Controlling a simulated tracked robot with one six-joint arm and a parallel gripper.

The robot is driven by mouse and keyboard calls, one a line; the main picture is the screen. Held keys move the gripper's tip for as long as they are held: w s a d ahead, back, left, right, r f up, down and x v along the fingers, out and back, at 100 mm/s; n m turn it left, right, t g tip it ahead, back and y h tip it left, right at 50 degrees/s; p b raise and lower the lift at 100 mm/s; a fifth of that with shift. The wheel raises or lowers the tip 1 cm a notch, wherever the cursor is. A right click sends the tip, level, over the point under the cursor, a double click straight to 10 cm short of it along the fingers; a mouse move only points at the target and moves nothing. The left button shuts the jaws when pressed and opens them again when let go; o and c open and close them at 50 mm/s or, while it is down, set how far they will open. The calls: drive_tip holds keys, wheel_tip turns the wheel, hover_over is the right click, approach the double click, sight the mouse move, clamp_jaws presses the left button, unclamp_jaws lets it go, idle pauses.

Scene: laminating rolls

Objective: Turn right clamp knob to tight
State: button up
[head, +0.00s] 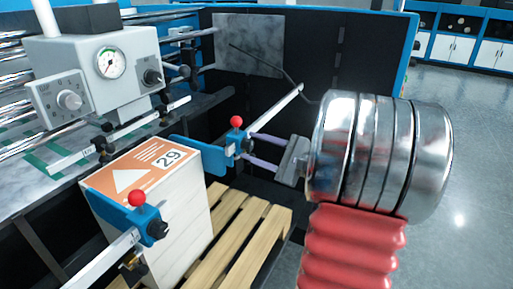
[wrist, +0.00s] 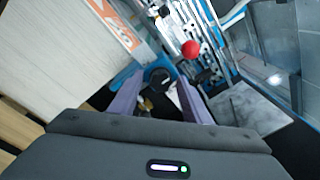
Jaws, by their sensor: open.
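The right clamp (head: 232,152) is a blue bracket with a red ball on top and a black knob (head: 247,146) on its near face. In the wrist view the black knob (wrist: 158,77) shows between the far ends of my fingers, with the red ball (wrist: 190,49) beyond it to the right. My gripper (head: 252,148) is open, its two purple fingers pointing at the knob from the right. My gripper (wrist: 158,92) holds nothing. The tips look close to either side of the knob; I cannot tell whether they touch it. The knob's marking is not readable.
A left clamp (head: 137,212) with its own red ball and black knob stands nearer. A box stack (head: 180,215) labelled 29 sits between the clamps on a wooden pallet (head: 254,225). A grey gauge unit (head: 95,70) stands at upper left. Floor is open at right.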

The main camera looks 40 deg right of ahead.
drive_tip(key=shift+c, duration=0.5)
drive_tip(key=c, duration=0.9)
drive_tip(key=shift+d, duration=0.15)
drive_tip(key=shift+c, duration=0.2)
